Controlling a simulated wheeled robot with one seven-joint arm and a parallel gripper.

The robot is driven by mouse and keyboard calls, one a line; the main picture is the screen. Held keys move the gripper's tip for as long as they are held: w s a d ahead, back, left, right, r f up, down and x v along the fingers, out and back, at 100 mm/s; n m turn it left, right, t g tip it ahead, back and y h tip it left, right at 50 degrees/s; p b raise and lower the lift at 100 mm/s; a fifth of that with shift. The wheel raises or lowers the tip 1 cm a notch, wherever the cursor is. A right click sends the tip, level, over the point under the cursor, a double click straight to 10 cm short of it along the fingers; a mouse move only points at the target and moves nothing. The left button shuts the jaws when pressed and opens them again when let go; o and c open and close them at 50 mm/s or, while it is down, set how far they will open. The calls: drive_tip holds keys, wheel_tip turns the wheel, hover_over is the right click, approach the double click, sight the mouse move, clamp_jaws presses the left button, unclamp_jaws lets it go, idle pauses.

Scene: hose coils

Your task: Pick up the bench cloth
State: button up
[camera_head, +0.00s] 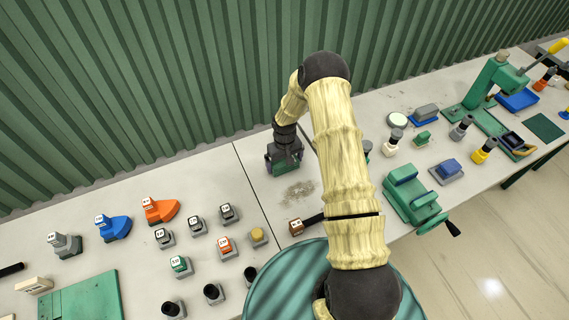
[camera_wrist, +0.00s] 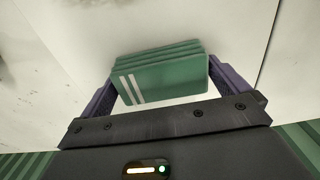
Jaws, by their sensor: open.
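The bench cloth (camera_wrist: 165,80) is a green folded stack of several layers with two white stripes near its left end, seen in the wrist view. My gripper (camera_wrist: 163,72) is open, with its purple fingers to the left and right of the cloth. The cloth's right end is close to the right finger; I cannot tell whether they touch. In the head view my gripper (camera_head: 284,163) is low over the light bench near the green corrugated wall. A little green shows between its fingers there; most of the cloth is hidden.
A grey stain (camera_head: 299,190) marks the bench (camera_head: 215,170) in front of my gripper. A brown-headed tool (camera_head: 297,227) lies nearer. Orange (camera_head: 160,210) and blue (camera_head: 113,227) tools stand left, and a green vise (camera_head: 413,195) stands right. The green wall (camera_head: 150,80) rises behind.

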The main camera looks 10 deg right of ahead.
sight(284, 161)
drive_tip(key=c, duration=0.6)
wheel_tip(284, 161, up, 10)
drive_tip(key=b, duration=0.3)
drive_tip(key=shift+b, duration=0.4)
idle(0.3)
drive_tip(key=shift+o, duration=0.9)
drive_tip(key=shift+c, duration=0.4)
